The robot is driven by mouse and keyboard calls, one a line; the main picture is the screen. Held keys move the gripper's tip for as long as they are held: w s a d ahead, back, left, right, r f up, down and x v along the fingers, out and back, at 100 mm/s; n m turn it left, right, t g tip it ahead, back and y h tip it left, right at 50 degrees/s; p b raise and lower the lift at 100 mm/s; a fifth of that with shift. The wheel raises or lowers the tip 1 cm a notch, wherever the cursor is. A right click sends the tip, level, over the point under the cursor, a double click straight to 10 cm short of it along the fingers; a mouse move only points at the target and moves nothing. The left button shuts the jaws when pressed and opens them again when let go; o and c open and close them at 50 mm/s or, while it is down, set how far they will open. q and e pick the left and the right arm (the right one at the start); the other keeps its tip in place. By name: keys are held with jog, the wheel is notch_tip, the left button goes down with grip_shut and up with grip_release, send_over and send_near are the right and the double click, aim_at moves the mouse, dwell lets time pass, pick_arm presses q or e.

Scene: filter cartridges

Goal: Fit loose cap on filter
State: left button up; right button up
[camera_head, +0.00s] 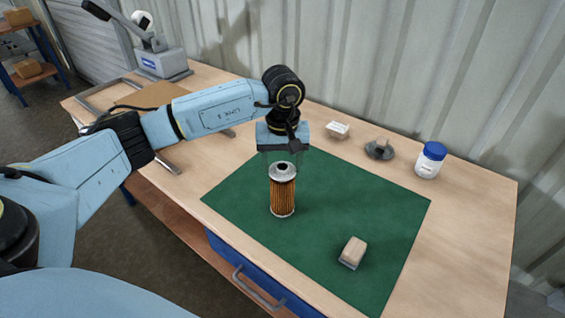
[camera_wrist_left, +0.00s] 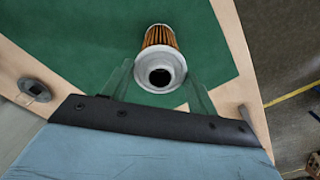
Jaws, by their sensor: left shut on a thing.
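The filter (camera_head: 283,198) stands upright on the green mat, with orange-brown pleats and a metal lower rim. A silvery metal cap (camera_head: 283,171) with a round central hole sits at its top. My left gripper (camera_head: 282,158) points down over the filter, its clear fingers on either side of the cap and shut on it. In the left wrist view the cap (camera_wrist_left: 160,72) lies between the fingertips, with the pleated filter (camera_wrist_left: 159,36) behind it. I cannot tell whether the cap is fully seated. My right gripper is not in view.
The green mat (camera_head: 385,215) has free room around the filter. A wooden block (camera_head: 353,251) lies at its front right. Behind stand a small white block (camera_head: 338,130), a grey disc with a knob (camera_head: 380,149) and a blue-lidded jar (camera_head: 430,160). A lever device (camera_head: 160,62) stands back left.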

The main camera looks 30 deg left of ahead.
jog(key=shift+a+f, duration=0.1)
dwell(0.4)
pick_arm(q)
jog(key=shift+f+b, duration=0.7)
jog(key=shift+f, duration=0.05)
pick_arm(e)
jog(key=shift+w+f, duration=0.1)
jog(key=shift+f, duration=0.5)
pick_arm(q)
jog(key=o, duration=1)
notch_tip(320, 180, up, 5)
notch_tip(320, 180, up, 8)
jog(key=shift+r+p, duration=0.25)
jog(key=shift+p, duration=0.05)
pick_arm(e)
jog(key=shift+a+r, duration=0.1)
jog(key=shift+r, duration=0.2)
